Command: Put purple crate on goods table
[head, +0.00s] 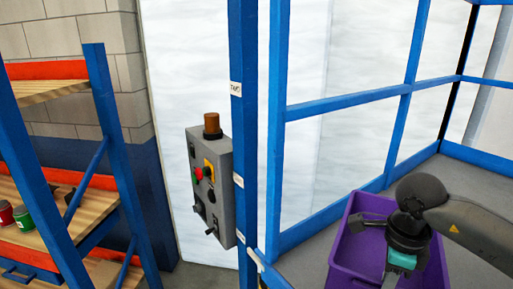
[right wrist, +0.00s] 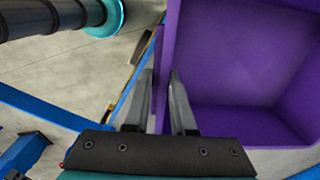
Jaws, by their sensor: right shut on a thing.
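The purple crate (head: 358,252) is an open-topped box at the lower right of the head view, cut off by the bottom edge. In the right wrist view the purple crate (right wrist: 235,60) fills the upper right, and its inside looks empty. My right gripper (head: 391,278) is over the crate in the head view. In the right wrist view my right gripper (right wrist: 162,80) has its fingers on either side of the crate's wall and is shut on it. My left gripper is not in view. I cannot tell for certain which surface is the goods table.
A blue frame (head: 345,103) with clear panes stands behind the crate, around a grey surface (head: 465,185). A grey control box (head: 210,185) hangs on a blue post (head: 243,110). A wooden shelf rack (head: 100,150) with small cans (head: 22,217) is at left.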

